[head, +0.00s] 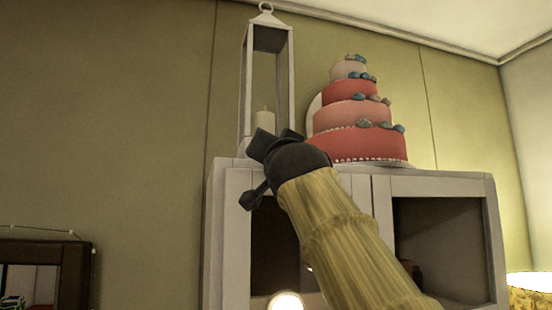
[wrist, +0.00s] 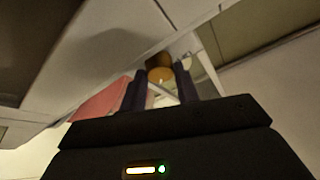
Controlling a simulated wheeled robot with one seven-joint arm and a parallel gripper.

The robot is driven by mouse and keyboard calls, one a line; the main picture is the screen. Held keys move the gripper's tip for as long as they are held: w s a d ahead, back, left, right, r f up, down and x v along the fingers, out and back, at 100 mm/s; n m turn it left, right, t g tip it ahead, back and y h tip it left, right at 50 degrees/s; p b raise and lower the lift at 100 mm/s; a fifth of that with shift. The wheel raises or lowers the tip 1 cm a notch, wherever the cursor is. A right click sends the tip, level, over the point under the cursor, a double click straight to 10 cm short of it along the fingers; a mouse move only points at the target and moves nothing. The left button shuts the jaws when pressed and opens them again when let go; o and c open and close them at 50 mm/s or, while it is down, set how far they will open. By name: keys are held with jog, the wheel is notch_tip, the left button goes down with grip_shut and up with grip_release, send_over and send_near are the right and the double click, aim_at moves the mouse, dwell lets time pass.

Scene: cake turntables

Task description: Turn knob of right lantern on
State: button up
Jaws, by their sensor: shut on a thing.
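A tall white lantern (head: 289,75) with a ring on top and a cream candle (head: 265,118) inside stands upright on a white cabinet in the head view. No separate knob can be made out. My gripper (head: 265,155) is at the lantern's base, and its dark fingers overlap the lower frame. In the wrist view the two fingers of my gripper (wrist: 160,88) stand a little apart, shut on a tan round piece (wrist: 159,73). It looks like the candle, but I cannot be sure. A pale frame bar (wrist: 207,48) shows beside the fingers. The candle's lower part is hidden in the head view.
A pink tiered cake (head: 352,117) stands close to the lantern's right, and also shows in the wrist view (wrist: 97,107). The white cabinet (head: 232,190) has open compartments. A glowing lamp (head: 286,302) is below. The wall to the lantern's left is clear.

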jog(key=shift+m, duration=0.4)
jog(key=o, duration=1)
jog(key=shift+w+r+n+p, duration=0.1)
jog(key=shift+n+p, duration=0.3)
jog(key=shift+n, duration=0.3)
